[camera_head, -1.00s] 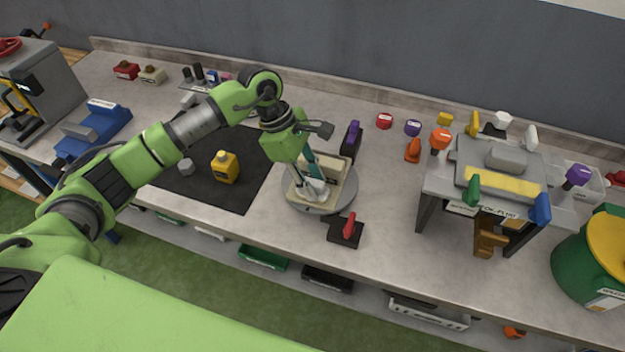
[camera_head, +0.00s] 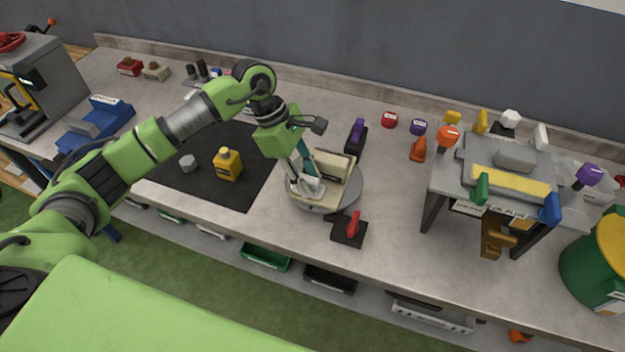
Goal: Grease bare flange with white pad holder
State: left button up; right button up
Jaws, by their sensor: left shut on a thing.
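A round grey turntable (camera_head: 352,193) stands on the bench and carries a cream rail-shaped workpiece (camera_head: 333,165) with upright walls. My left gripper (camera_head: 306,184) points down over the left part of the workpiece and is shut on a small whitish piece, apparently the white pad holder (camera_head: 309,191). The fingers hide much of the holder. It is low at the workpiece, but I cannot tell whether it touches the flange. Which flange is bare cannot be told at this size. My right gripper is not in view.
A red-handled block (camera_head: 349,230) stands close in front of the turntable, and a purple-handled one (camera_head: 357,135) behind it. A grey rack (camera_head: 511,154) with coloured handles stands right.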

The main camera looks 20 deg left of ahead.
pick_arm(q)
jog(key=shift+a, duration=0.1)
jog(key=shift+a+f+b, duration=0.15)
jog(key=shift+a+b, duration=0.4)
jog(key=shift+a, duration=0.35)
jog(key=shift+d, duration=0.15)
jog(key=shift+d+f, duration=0.1)
jog(key=shift+d, duration=0.85)
jog(key=shift+s+d+b, duration=0.1)
jog(key=shift+b, duration=0.2)
jog(key=shift+d, duration=0.85)
